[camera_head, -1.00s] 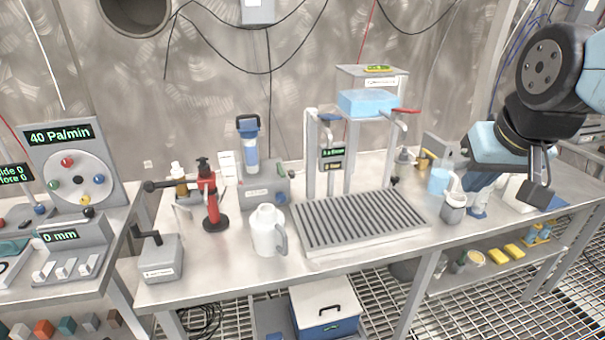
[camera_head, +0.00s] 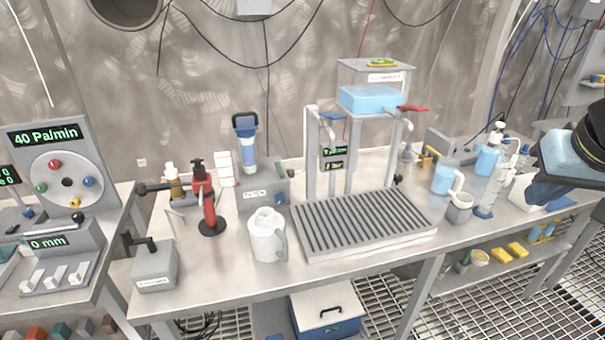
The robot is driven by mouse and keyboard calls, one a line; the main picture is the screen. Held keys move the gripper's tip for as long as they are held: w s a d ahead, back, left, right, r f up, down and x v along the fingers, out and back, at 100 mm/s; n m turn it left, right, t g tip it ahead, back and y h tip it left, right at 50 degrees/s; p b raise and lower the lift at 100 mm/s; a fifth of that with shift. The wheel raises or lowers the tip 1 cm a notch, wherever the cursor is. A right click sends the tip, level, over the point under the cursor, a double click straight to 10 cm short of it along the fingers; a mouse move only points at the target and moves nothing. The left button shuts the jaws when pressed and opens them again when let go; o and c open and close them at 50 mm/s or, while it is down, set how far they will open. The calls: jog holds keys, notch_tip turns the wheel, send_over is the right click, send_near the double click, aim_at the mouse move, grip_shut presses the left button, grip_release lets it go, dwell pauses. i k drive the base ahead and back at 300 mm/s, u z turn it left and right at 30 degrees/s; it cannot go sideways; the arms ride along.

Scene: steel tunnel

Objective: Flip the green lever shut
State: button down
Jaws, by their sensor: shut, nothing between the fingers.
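I cannot make out a green lever for certain. A small green and yellow item (camera_head: 382,63) lies on top of the tank stand, too small to tell what it is. A green knob (camera_head: 41,188) sits on the round dial at the far left. Part of my arm shows at the right edge; my gripper's fingers are not in the picture.
A ribbed drain tray (camera_head: 362,222) stands at mid-bench. A white jug (camera_head: 267,236), a red hand tool (camera_head: 208,212) and a grey crank box (camera_head: 155,270) stand left of it. A blue jug (camera_head: 446,178) and bottles crowd the right. The front bench strip is clear.

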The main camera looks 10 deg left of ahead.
aim_at(279, 169)
jog(key=u, duration=0.05)
jog(key=k, duration=0.9)
jog(key=u, duration=0.4)
jog(key=i, duration=1)
